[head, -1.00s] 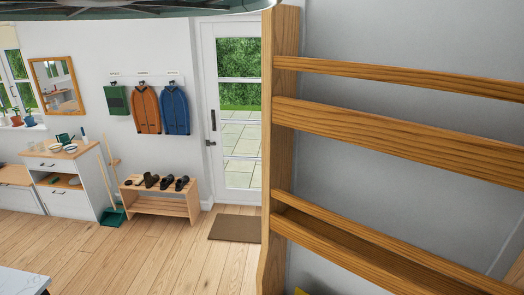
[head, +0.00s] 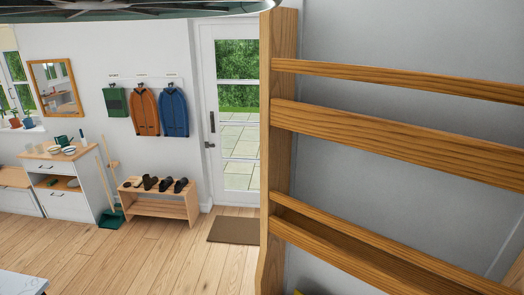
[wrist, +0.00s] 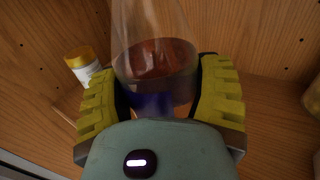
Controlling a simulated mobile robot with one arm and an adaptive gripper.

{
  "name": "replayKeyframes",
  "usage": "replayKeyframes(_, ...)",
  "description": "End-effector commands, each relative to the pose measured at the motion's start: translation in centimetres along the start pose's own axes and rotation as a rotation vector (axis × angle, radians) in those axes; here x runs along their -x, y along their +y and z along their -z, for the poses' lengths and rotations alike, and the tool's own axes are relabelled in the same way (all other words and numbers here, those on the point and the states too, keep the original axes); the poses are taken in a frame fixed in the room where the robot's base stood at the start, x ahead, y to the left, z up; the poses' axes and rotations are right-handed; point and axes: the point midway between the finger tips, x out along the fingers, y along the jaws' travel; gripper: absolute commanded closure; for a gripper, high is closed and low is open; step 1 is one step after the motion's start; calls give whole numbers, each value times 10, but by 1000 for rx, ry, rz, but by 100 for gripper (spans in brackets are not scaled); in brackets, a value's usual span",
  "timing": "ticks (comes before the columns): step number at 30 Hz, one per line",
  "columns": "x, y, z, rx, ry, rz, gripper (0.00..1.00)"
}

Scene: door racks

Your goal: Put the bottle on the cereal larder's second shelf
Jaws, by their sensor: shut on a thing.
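A clear bottle (wrist: 150,60) with reddish-brown contents and a blue-purple lower part is in the wrist view, between the two yellow pads of my gripper (wrist: 160,95). My gripper is shut on it. Around it are wood-grain panels with small peg holes and a wooden shelf surface (wrist: 270,115), inside what looks like a larder. I cannot tell whether the bottle touches the shelf or which shelf this is. The head view does not show the bottle or my gripper clearly.
A white jar with a yellow lid (wrist: 82,67) stands left of the gripper. A yellowish thing (wrist: 312,98) is cut off at the right edge. In the head view, a wooden door rack (head: 400,140) fills the right side; a shoe bench (head: 160,205) and open floor lie left.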

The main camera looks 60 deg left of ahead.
Motion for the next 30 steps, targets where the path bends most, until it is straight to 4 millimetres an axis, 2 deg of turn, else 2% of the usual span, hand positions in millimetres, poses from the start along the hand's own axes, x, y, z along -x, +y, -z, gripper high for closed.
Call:
replayKeyframes(3, 0, 0, 2, 0, -3, -1, 76)
replayKeyframes(4, 0, 0, 2, 1, 0, 1, 27)
replayKeyframes(12, 0, 0, 3, 0, 0, 1, 0)
replayKeyframes(22, 0, 0, 0, 1, 0, 0, 0)
replayKeyframes(26, 15, -2, 5, 1, -1, 6, 0)
replayKeyframes(30, 40, -2, 8, 5, -1, 9, 0)
